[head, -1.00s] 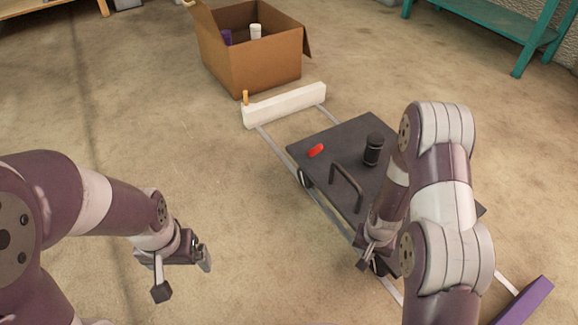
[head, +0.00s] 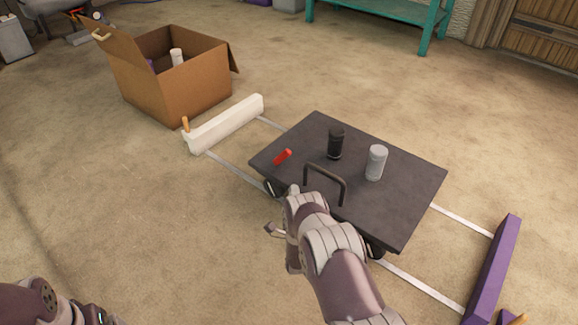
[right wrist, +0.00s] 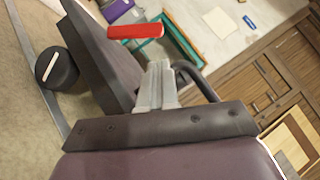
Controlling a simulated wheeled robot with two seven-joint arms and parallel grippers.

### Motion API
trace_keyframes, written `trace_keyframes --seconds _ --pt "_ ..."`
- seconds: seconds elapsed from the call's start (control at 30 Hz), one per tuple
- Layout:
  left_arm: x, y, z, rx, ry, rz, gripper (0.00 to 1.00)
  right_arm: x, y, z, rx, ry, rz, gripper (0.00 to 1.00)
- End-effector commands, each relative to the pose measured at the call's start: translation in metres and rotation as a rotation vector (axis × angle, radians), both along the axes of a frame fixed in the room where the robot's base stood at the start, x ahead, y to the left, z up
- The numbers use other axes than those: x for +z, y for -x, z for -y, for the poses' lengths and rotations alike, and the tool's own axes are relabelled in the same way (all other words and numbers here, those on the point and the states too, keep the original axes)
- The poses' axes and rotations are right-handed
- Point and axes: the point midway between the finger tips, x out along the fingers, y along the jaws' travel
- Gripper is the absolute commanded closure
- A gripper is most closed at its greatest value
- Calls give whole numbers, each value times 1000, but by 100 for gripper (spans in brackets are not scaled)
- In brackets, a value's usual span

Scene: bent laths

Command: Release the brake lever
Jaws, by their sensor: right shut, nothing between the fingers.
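The red brake lever (head: 283,157) is on the left part of the dark cart's deck (head: 390,215). It also shows in the right wrist view (right wrist: 134,31), beyond the fingertips and a little left. My right gripper (head: 294,190) is at the cart's near left edge, just short of the lever. In the right wrist view its fingers (right wrist: 157,82) are together with nothing between them, and they look apart from the lever. Of my left arm only a part shows at the bottom left; its gripper is out of view.
A dark handle (head: 325,171) rises from the deck right beside my right gripper. A black canister (head: 335,143) and a grey canister (head: 376,163) stand behind it. A white beam (head: 225,124) and a purple beam (head: 492,270) cross the track ends. A cardboard box (head: 180,95) stands behind.

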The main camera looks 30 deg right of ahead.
Motion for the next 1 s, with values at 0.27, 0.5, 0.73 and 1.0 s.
trace_keyframes --seconds 0.27,0.5,0.73,1.0 --pt "-9 0 0 0 0 0 7 1 -8 4 0 2 2 100" --pt "-41 0 0 0 0 0 7 11 -47 22 -1 3 2 100" --pt "-62 0 0 0 0 0 7 24 -77 37 -1 3 -1 100" --pt "-65 0 0 0 0 0 7 32 -86 41 0 2 -3 100"
